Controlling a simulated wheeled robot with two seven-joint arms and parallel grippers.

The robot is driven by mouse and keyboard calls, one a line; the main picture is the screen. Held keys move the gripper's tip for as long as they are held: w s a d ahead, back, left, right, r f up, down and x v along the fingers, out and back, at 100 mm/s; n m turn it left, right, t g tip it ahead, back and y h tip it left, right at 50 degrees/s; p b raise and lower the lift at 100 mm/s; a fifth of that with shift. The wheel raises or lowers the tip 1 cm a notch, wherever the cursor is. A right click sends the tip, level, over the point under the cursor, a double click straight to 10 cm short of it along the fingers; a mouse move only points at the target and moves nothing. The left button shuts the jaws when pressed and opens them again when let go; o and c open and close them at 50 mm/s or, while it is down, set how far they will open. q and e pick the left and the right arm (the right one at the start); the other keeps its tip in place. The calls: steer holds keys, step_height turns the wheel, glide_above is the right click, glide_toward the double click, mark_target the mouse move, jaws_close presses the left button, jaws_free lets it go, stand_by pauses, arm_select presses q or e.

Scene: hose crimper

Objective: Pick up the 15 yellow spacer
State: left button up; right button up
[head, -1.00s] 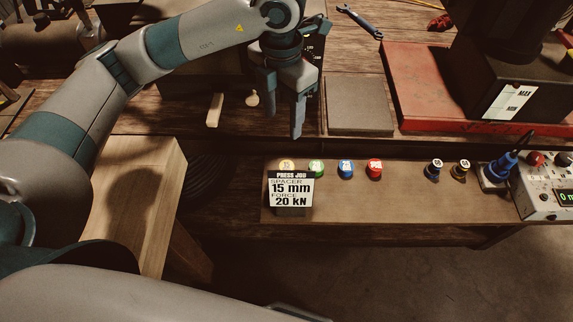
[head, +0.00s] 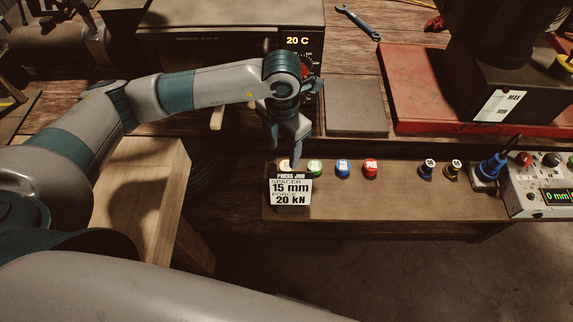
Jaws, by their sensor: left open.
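The yellow spacer (head: 285,165) stands at the left end of a row of coloured spacers on the low wooden shelf. It is partly hidden by the job card in front of it and by a finger of my left gripper. My left gripper (head: 285,150) points down just above and behind the yellow spacer, open and empty. I cannot tell whether a finger touches the spacer. The job card (head: 291,189) reads spacer 15 mm, force 20 kN. My right gripper is not in view.
Green (head: 315,167), blue (head: 343,168) and red (head: 370,167) spacers stand to the right. Farther right are two dark pieces (head: 428,169), a blue plug-like part (head: 490,169) and a control box (head: 543,188). A heater box (head: 225,50) reading 20 C stands behind.

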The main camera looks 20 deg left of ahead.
mark_target(286, 166)
arm_select(q)
steer(key=shift+d+f+p, duration=0.25)
steer(key=shift+f+p, duration=0.45)
steer(key=shift+p, duration=0.3)
steer(key=f, duration=0.1)
steer(key=f+p, duration=0.1)
steer(key=f, duration=0.1)
steer(key=shift+d+p, duration=0.2)
steer(key=shift+p, duration=0.1)
steer(key=shift+f, duration=0.35)
steer(key=shift+c, duration=0.3)
steer(key=c, duration=1.2)
steer(key=shift+o, duration=0.2)
